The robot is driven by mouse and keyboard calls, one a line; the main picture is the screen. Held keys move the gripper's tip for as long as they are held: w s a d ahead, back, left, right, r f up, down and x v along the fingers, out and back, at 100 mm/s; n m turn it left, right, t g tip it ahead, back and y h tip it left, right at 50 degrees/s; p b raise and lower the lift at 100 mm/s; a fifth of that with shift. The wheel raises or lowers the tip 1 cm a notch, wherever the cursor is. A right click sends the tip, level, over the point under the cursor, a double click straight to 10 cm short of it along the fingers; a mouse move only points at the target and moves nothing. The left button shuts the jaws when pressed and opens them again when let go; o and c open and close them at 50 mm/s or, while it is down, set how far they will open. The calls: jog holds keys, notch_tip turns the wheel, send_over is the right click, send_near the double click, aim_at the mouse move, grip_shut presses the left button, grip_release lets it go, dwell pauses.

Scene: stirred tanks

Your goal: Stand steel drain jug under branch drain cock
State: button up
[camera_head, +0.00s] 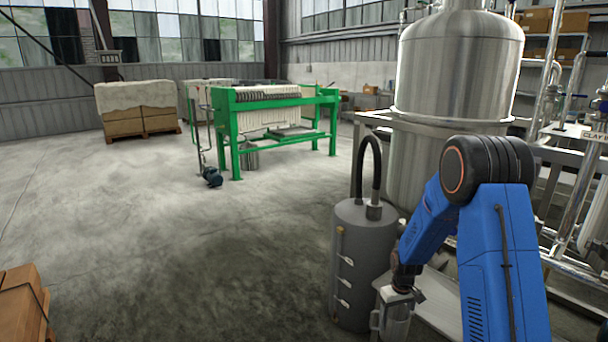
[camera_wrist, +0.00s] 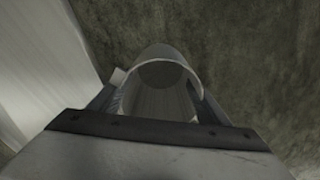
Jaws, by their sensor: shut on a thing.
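A steel jug (camera_head: 396,322) is held by my gripper (camera_head: 397,296) at the lower right in the head view, in front of the large steel tank. In the wrist view the jug (camera_wrist: 160,82) shows as an open-topped cylinder between the two fingers of my gripper (camera_wrist: 158,104). My gripper is shut on it. I cannot tell from these frames whether its base touches anything. I cannot make out the branch drain cock in either view.
A grey cylinder with a black hose (camera_head: 362,255) stands left of my arm. The steel tank (camera_head: 455,70) stands behind my arm, with pipework (camera_head: 570,220) to its right. A green-framed press (camera_head: 270,110) stands further back. Cartons (camera_head: 22,305) are at lower left. The middle floor is clear.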

jog(key=a+f+m, duration=0.1)
jog(key=f, duration=0.2)
jog(key=w+a+f, duration=0.1)
jog(key=f, duration=0.2)
jog(key=w+a+f+m, duration=0.1)
jog(key=f, duration=0.2)
jog(key=shift+w+a+m, duration=0.1)
jog(key=shift+m, duration=0.2)
